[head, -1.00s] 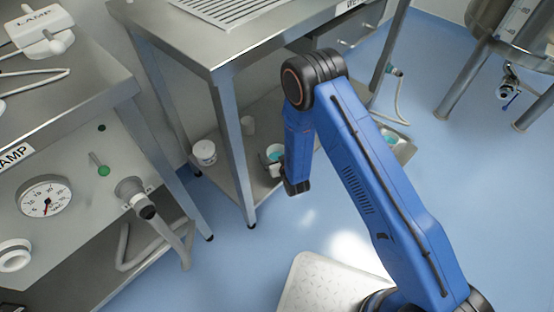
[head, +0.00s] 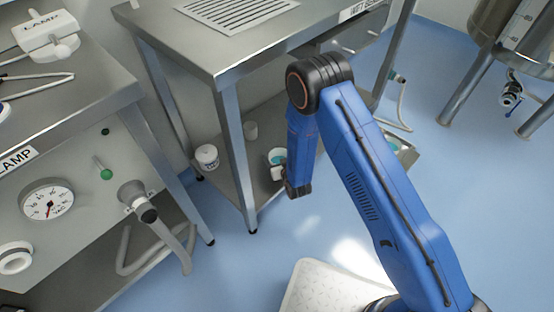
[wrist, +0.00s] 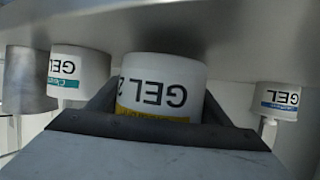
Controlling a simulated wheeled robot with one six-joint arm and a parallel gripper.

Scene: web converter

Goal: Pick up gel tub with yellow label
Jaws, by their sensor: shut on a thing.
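The white gel tub with a yellow label band (wrist: 160,85) is between my gripper's fingers in the wrist view, with its GEL lettering upside down. My gripper (wrist: 155,108) is shut on it, one dark finger on each side. In the head view my gripper (head: 279,174) is low beside the steel bench's lower shelf, partly hidden by my blue arm. A small white patch there may be the held tub; its label cannot be read. Whether the tub touches the shelf is unclear.
The wrist view shows a teal-labelled tub (wrist: 80,72), a grey cylinder (wrist: 30,78) and a blue-labelled tub (wrist: 280,100). In the head view a white tub (head: 206,157) stands near the bench leg (head: 236,150). The worktop (head: 215,50) overhangs the shelf.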

